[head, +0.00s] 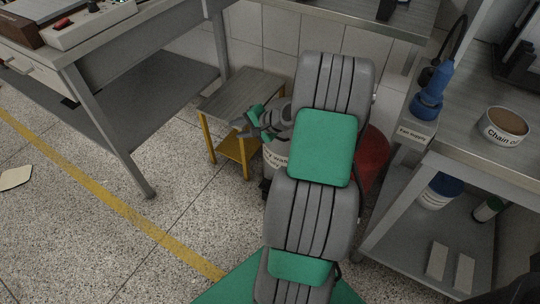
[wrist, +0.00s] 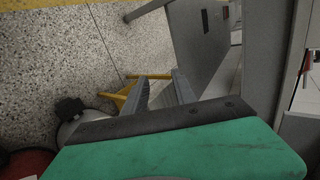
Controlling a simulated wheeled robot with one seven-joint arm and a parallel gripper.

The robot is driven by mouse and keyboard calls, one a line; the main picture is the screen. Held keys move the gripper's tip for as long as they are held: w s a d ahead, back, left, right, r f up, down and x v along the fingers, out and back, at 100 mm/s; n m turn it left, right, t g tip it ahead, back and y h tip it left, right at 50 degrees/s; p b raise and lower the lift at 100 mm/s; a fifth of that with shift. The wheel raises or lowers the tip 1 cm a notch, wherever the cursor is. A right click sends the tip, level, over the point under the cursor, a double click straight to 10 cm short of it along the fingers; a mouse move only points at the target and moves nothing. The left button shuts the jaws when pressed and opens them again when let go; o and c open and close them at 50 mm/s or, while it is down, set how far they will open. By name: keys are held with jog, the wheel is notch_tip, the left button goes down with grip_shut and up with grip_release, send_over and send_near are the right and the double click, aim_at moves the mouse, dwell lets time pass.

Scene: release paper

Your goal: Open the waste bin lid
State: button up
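The pale waste bin (head: 273,160) stands on the floor beside the yellow-legged stool in the head view, its label partly readable. My arm hides its right side, and my gripper covers much of its top, so I cannot tell how the lid stands. In the wrist view a pale rounded part with a black piece, probably the bin (wrist: 66,131), shows at lower left. My gripper (head: 242,128) is above the bin's left side, pointing left toward the stool. Its two grey fingers (wrist: 162,92) are apart and hold nothing.
The stool (head: 240,92) is close to my gripper. A red container (head: 373,158) stands right of my arm, partly hidden. Workbenches flank the space, the left one (head: 105,45) and the right one (head: 470,135). Open floor (head: 190,200) lies to the left.

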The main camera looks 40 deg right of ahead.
jog(key=s+d+f+m+t+h+b, duration=0.2)
jog(key=s+d+f+m+t+b, duration=0.1)
jog(key=d+f+m, duration=0.3)
jog(key=s+d+f+m+t+h+b, duration=0.2)
jog(key=s+d+f+m+b, duration=0.15)
jog(key=d+f, duration=0.45)
jog(key=w+b, duration=0.2)
jog(key=w, duration=0.6)
jog(key=shift+w+d+f+t, duration=0.2)
jog(key=shift+d+t, duration=0.1)
jog(key=shift+d, duration=0.1)
grip_shut()
jog(key=shift+d+r, duration=0.1)
jog(key=shift+r, duration=0.1)
